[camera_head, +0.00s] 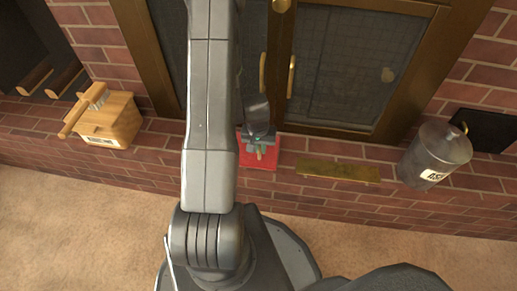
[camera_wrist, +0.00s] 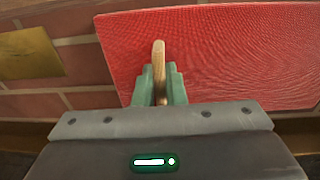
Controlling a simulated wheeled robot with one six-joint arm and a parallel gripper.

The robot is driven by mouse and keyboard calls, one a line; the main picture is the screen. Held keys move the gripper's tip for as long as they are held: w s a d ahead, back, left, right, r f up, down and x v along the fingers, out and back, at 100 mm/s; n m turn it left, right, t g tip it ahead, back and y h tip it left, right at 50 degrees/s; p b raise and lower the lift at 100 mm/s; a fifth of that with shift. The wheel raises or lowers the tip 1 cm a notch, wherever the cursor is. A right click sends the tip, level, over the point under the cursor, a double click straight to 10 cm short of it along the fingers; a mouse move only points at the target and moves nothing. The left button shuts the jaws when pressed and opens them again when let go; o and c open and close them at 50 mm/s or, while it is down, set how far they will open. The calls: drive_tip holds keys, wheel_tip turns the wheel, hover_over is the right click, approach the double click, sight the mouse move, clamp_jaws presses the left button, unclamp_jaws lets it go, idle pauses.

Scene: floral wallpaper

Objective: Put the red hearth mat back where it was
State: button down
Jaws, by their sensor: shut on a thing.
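The red hearth mat (camera_head: 258,163) lies on the brick hearth in front of the glass fireplace doors in the head view. In the wrist view the red mat (camera_wrist: 225,55) fills the upper middle and right, with a woven face. My gripper (camera_head: 261,149) is over the mat and hides part of it in the head view. In the wrist view my gripper (camera_wrist: 160,85) is shut on a slim wooden stick (camera_wrist: 159,55), which stands out between the green fingers in front of the mat. I cannot tell whether the stick touches the mat.
A brass plate (camera_head: 338,172) lies right of the mat on the hearth; it also shows in the wrist view (camera_wrist: 30,54). A metal ash bucket (camera_head: 434,157) stands farther right. A wooden box with a handle (camera_head: 108,121) is at left. The fireplace doors (camera_head: 345,70) are close behind.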

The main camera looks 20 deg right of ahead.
drive_tip(key=shift+w+d, duration=0.1)
drive_tip(key=shift+w, duration=0.05)
drive_tip(key=c, duration=1.5)
unclamp_jaws()
wheel_tip(320, 180, up, 12)
drive_tip(key=a+p, duration=0.1)
drive_tip(key=p, duration=0.4)
drive_tip(key=f+b, duration=0.1)
drive_tip(key=f, duration=0.3)
drive_tip(key=f+b, duration=0.2)
drive_tip(key=f, duration=0.2)
drive_tip(key=d+f+b, duration=0.1)
drive_tip(key=f+b, duration=0.1)
drive_tip(key=f, duration=0.3)
wheel_tip(320, 180, up, 4)
drive_tip(key=shift+a+f+p, duration=0.15)
drive_tip(key=shift+f+p, duration=0.1)
drive_tip(key=shift+p, duration=0.7)
drive_tip(key=shift+s+r+p, duration=0.25)
drive_tip(key=shift+r+p, duration=0.15)
drive_tip(key=shift+r, duration=0.25)
drive_tip(key=shift+f, duration=0.1)
